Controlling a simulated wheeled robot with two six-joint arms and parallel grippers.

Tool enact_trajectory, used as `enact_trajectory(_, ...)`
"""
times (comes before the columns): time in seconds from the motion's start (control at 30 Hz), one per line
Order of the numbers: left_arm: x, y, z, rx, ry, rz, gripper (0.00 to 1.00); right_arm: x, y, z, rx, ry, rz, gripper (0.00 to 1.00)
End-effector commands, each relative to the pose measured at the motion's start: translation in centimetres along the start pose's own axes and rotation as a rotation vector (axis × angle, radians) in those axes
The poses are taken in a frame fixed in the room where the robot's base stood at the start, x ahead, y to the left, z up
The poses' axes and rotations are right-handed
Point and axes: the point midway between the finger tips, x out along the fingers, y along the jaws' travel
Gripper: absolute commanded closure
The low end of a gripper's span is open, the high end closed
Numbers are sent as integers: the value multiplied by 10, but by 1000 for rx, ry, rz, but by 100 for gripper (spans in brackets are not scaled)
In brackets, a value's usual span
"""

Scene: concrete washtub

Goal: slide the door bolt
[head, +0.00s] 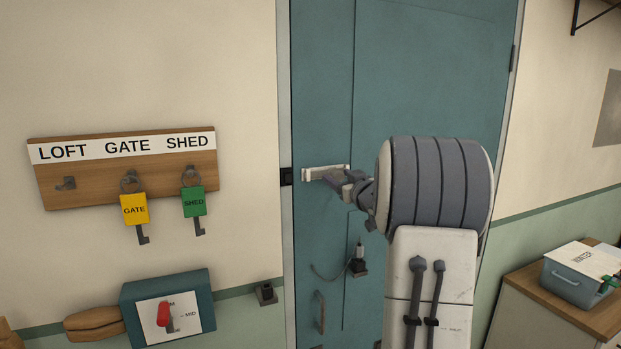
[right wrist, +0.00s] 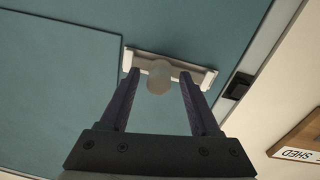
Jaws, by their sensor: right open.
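The white door bolt (head: 318,171) is mounted near the left edge of the teal door (head: 430,80). The right wrist view shows its pale bar (right wrist: 203,77) and a round knob (right wrist: 158,80). My right gripper (head: 341,182) is at the bolt; in the wrist view its two dark fingers (right wrist: 159,73) stand open on either side of the knob, with gaps visible on both sides. A black keeper (head: 287,176) sits on the frame left of the bolt, also in the wrist view (right wrist: 238,86). A gap shows between bolt and keeper. My left gripper is out of view.
A wooden key rack (head: 95,184) with yellow GATE and green SHED tags hangs left of the door. Below is a teal switch box (head: 203,290) with a red lever. A door handle (head: 319,312) is low on the door. A cabinet (head: 580,318) stands right.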

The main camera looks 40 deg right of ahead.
Motion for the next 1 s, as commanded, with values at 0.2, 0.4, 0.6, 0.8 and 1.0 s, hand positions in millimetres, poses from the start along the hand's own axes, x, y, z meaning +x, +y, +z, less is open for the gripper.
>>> enact_trajectory(0.2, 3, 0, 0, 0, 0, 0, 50, -19, 0, 0, 0, 0, 2, 37)
enact_trajectory(0.4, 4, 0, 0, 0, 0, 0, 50, -35, 1, 0, 0, 0, 2, 37)
enact_trajectory(0.6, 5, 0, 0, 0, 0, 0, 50, -51, 1, 0, 1, 0, 2, 37)
enact_trajectory(0.8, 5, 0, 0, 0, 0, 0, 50, -62, 0, 0, 0, 0, 1, 37)
enact_trajectory(1.0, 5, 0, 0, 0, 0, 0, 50, -64, 0, 0, 0, 1, 0, 37)
